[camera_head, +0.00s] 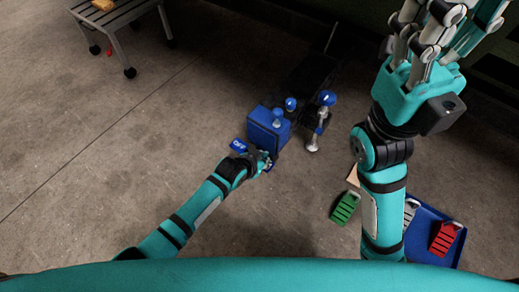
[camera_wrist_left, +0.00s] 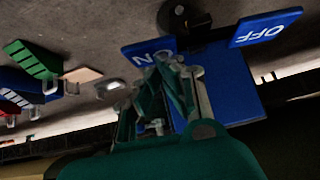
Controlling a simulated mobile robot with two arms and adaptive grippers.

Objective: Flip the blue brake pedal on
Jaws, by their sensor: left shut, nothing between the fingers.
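A blue box-like unit (camera_head: 266,130) stands on the floor near the middle of the head view. A blue OFF plate (camera_head: 238,145) shows at its left side. In the left wrist view the OFF plate (camera_wrist_left: 266,28) is at upper right and a blue ON plate (camera_wrist_left: 148,54) is nearer the centre. Which part is the brake pedal, and its position, I cannot tell. My left gripper (camera_head: 266,161) is shut and empty, close at the near side of the unit. Its fingers (camera_wrist_left: 170,78) overlap the ON plate in the wrist view; contact is unclear. My right gripper (camera_head: 432,38) is raised, its fingertips partly cut off.
Blue-knobbed levers (camera_head: 325,99) stand right of the unit, by a dark frame. A green pedal-like part (camera_head: 345,207) lies at lower right, near a blue tray (camera_head: 425,249) holding a red one (camera_head: 443,238). A wheeled bench (camera_head: 122,16) is at upper left. Left floor is clear.

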